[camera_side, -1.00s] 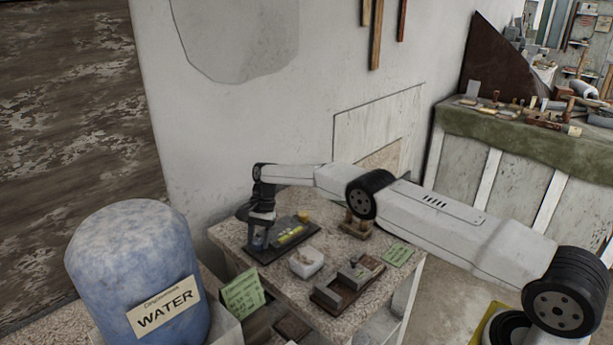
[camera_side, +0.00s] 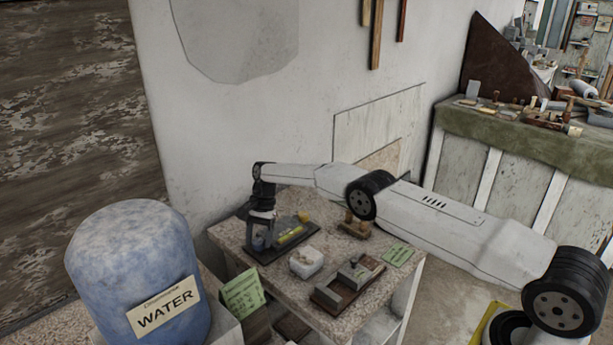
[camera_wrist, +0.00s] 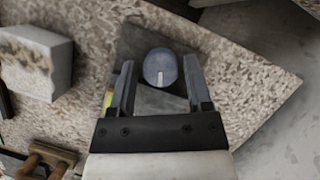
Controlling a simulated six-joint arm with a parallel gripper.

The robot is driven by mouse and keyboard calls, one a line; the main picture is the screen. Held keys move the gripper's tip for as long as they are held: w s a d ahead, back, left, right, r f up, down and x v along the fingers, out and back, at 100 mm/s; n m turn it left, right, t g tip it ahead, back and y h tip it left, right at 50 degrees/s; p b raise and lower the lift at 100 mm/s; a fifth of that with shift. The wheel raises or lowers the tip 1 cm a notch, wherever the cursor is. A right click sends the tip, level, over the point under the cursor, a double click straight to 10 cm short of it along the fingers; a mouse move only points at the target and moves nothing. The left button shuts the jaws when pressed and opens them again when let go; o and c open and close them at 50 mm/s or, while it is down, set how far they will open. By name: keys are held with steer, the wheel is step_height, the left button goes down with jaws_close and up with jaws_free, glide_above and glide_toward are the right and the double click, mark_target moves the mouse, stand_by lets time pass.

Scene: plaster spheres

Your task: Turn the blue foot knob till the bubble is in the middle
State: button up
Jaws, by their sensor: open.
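The blue foot knob (camera_wrist: 161,68) is round with a white mark on its top, which points down in the wrist view. My gripper (camera_wrist: 158,75) is open, with one finger on each side of the knob and a gap at least on the left. In the side view my gripper (camera_side: 262,236) points down at the left end of a dark plate (camera_side: 293,240). The plate carries a yellow level vial (camera_side: 290,235) and a yellow knob (camera_side: 304,217) at its far end. The bubble is too small to make out. Only a sliver of yellow shows beside the left finger in the wrist view.
A white block (camera_side: 306,262) stands just in front of the plate. A wooden tray with grey blocks (camera_side: 347,285) and a small wooden stand (camera_side: 355,226) share the speckled table (camera_side: 228,235). A blue water barrel (camera_side: 130,265) is at the left front; the wall is behind.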

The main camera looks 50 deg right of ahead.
steer(key=shift+v, duration=1.85)
step_height(320, 180, up, 8)
steer(key=shift+d, duration=0.2)
steer(key=shift+w, duration=0.1)
steer(key=shift+o, duration=1.3)
steer(key=m+t+y, duration=0.4)
steer(key=m+t, duration=0.1)
steer(key=m, duration=0.4)
glide_toward(258, 240)
steer(key=shift+w+a+f, duration=0.1)
steer(key=shift+w+a, duration=0.1)
steer(key=shift+a, duration=0.3)
steer(key=shift+w+a+f, duration=0.1)
steer(key=shift+w+a, duration=0.05)
steer(key=shift+a, duration=0.4)
steer(key=shift+s+d+f+m+t, duration=0.45)
steer(key=shift+s+d+m, duration=0.1)
steer(key=shift+m, duration=0.45)
